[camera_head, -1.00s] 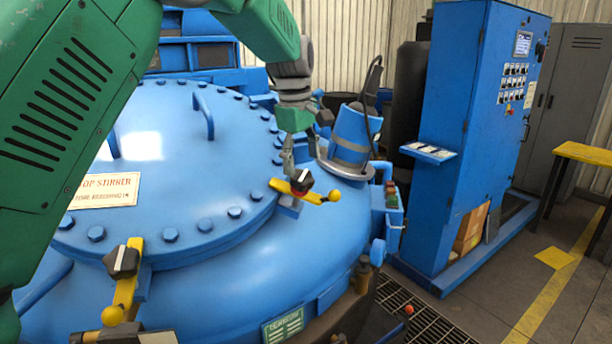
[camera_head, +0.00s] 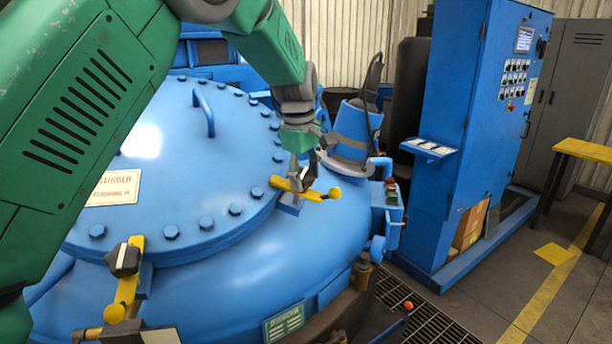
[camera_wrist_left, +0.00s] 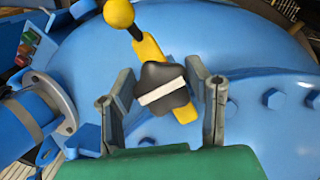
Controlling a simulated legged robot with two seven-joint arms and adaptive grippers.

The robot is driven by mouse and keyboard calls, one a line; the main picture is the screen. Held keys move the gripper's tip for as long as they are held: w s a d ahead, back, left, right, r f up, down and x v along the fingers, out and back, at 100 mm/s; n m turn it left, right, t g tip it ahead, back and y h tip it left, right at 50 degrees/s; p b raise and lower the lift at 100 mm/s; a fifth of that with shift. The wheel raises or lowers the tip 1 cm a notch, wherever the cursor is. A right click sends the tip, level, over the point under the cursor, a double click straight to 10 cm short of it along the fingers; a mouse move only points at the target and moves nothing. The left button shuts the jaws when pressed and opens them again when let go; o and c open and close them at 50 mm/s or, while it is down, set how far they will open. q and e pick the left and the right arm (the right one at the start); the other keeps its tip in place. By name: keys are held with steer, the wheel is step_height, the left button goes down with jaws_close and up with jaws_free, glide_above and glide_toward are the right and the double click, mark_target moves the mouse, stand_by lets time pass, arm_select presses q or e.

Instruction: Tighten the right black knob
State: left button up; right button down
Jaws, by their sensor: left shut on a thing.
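The right black knob (camera_head: 304,180) sits on a yellow lever (camera_head: 323,194) with a ball end, at the right edge of the blue lid. In the left wrist view the knob (camera_wrist_left: 163,88) is dark with a white stripe. My left gripper (camera_head: 303,170) comes down on this knob from above, shut on it, with one finger on each side; the fingers partly hide it in the head view. The other black knob (camera_head: 124,260) stands on its own yellow lever at the lower left, clear of the gripper. My right gripper is not in view.
The round blue lid (camera_head: 165,185) has bolts and a raised handle (camera_head: 204,112).

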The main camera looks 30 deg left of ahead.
arm_select(q)
steer(key=shift+w+a+r+m, duration=0.1)
steer(key=shift+a+r+m, duration=0.1)
steer(key=shift+a+m, duration=0.1)
steer(key=shift+r+m+g, duration=0.1)
steer(key=shift+m+g, duration=0.4)
steer(key=shift+m, duration=0.7)
steer(key=m, duration=0.2)
steer(key=m+g+y, duration=0.1)
steer(key=m, duration=0.2)
steer(key=shift+g, duration=0.3)
steer(key=m+g+y, duration=0.1)
steer(key=m, duration=0.3)
steer(key=shift+y, duration=0.4)
steer(key=shift+m+y, duration=0.8)
steer(key=shift+m, duration=1.6)
